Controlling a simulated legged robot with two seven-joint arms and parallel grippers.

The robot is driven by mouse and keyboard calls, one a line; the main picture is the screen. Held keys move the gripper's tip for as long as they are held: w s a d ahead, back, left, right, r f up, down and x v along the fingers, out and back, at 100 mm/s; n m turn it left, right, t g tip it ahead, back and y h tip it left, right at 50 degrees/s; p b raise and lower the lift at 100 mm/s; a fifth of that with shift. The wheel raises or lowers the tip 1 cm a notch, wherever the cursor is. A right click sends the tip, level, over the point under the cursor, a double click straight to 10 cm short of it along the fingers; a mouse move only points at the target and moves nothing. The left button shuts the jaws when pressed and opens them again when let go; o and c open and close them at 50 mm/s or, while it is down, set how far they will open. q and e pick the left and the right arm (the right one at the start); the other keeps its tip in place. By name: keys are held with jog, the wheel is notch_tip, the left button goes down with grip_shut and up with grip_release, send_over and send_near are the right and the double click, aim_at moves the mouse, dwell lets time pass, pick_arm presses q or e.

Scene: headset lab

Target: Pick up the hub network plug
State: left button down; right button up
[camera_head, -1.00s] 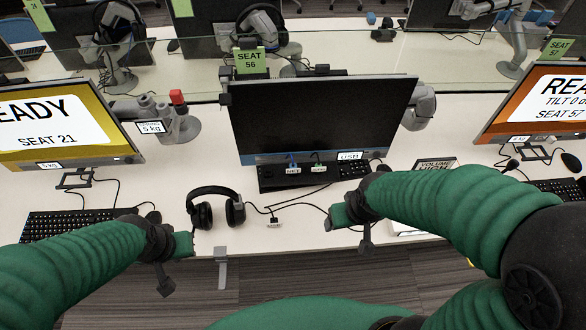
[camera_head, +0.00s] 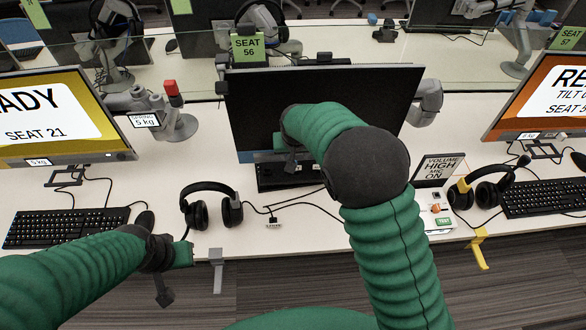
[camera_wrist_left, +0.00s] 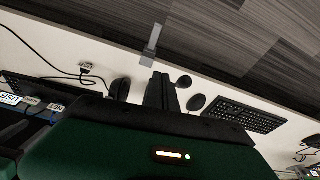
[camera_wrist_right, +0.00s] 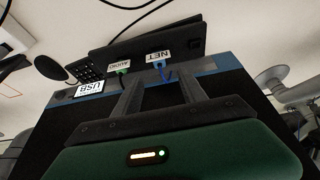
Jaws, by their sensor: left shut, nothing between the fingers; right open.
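The hub network plug (camera_wrist_right: 165,74) is a small blue plug with a blue lead, under the white NET label (camera_wrist_right: 158,59) on the dark hub (camera_wrist_right: 190,40) in the right wrist view. My right gripper (camera_wrist_right: 159,90) is open, with its two fingers apart and pointing at the plug; whether they reach around it I cannot tell. In the head view my right gripper (camera_head: 290,160) hangs in front of the monitor and hides the plug. My left gripper (camera_head: 165,296) is shut and empty near the desk's front edge; its fingers also show in the left wrist view (camera_wrist_left: 160,92).
A green audio plug (camera_wrist_right: 122,72) sits beside the blue plug, near the USB label (camera_wrist_right: 89,88). The monitor (camera_head: 390,95) stands right behind the hub. Headphones (camera_head: 211,207) and a loose cable connector (camera_head: 273,222) lie on the desk (camera_head: 300,230) in front.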

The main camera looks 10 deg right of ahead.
jog(key=x, duration=1)
jog(key=shift+w+f, duration=0.1)
jog(key=shift+f, duration=0.05)
jog(key=shift+w+f, duration=0.25)
jog(key=shift+f, duration=0.1)
jog(key=shift+s+r, duration=0.1)
grip_shut()
